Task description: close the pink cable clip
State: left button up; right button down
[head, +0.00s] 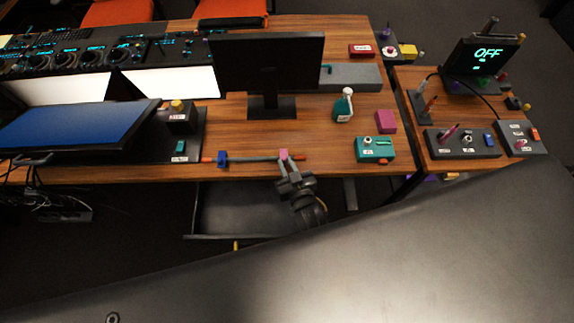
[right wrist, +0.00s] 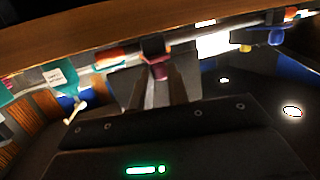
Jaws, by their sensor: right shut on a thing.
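The pink cable clip (head: 284,154) sits at the front edge of the wooden desk, at the right part of a grey cable or rod (head: 252,159). My right gripper (head: 286,165) reaches up to it from below and is shut on it. In the right wrist view the pink clip (right wrist: 159,70) shows between my fingertips (right wrist: 160,78), with a dark part above it. I cannot tell whether the clip's lid is open or closed. My left gripper is not in view.
A blue clip (head: 222,158) is on the same rod to the left. A teal box (head: 375,149) stands on the desk to the right, near a pink block (head: 386,121). A monitor (head: 267,62) stands behind. A dark drawer or tray (head: 235,211) lies below the desk edge.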

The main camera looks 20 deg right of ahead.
dwell(0.3)
jog(key=c, duration=1.3)
grip_release()
jog(key=shift+w, duration=0.15)
jog(key=shift+c, duration=0.2)
jog(key=b+v, duration=0.1)
jog(key=v, duration=1)
jog(key=shift+b, duration=0.35)
jog(key=shift+w, duration=0.15)
